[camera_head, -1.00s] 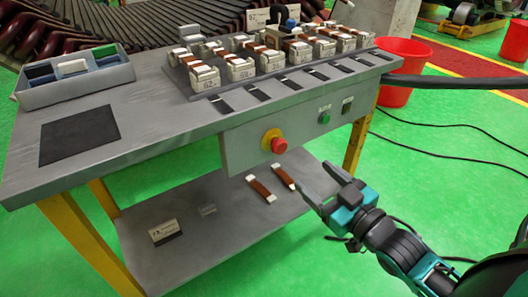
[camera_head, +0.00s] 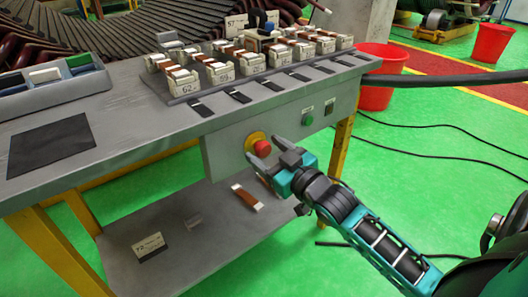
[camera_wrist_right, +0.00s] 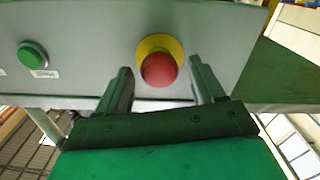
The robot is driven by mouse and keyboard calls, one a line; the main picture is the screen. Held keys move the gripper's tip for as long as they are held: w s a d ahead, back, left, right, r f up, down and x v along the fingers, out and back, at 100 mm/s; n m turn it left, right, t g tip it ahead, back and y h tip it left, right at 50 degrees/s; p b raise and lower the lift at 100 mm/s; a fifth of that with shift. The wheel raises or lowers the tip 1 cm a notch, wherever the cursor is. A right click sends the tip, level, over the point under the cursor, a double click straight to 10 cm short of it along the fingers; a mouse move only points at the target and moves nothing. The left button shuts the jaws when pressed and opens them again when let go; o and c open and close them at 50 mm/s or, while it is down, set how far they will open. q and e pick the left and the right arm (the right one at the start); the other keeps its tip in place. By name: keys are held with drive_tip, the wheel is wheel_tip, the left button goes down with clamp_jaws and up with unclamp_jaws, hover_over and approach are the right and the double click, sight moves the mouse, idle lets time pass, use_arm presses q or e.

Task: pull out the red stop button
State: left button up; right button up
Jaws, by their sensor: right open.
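The red stop button (camera_head: 262,148) sits on a yellow ring (camera_head: 254,137) on the grey front panel of the workbench. In the right wrist view the red button (camera_wrist_right: 159,70) shows between the two fingers, a little beyond their tips, with the yellow ring (camera_wrist_right: 150,44) behind it. My right gripper (camera_head: 268,153) is open and empty, its fingers spread around the front of the button; whether they touch it I cannot tell. It also shows in the right wrist view (camera_wrist_right: 162,77). My left gripper is not in view.
A green button (camera_head: 307,119) and a dark switch (camera_head: 330,107) are on the same panel to the right. The bench top (camera_head: 130,115) holds several labelled blocks (camera_head: 222,73). A lower shelf (camera_head: 180,225) lies below. A red bucket (camera_head: 382,85) stands right.

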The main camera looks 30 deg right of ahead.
drive_tip(key=shift+w, duration=0.75)
clamp_jaws()
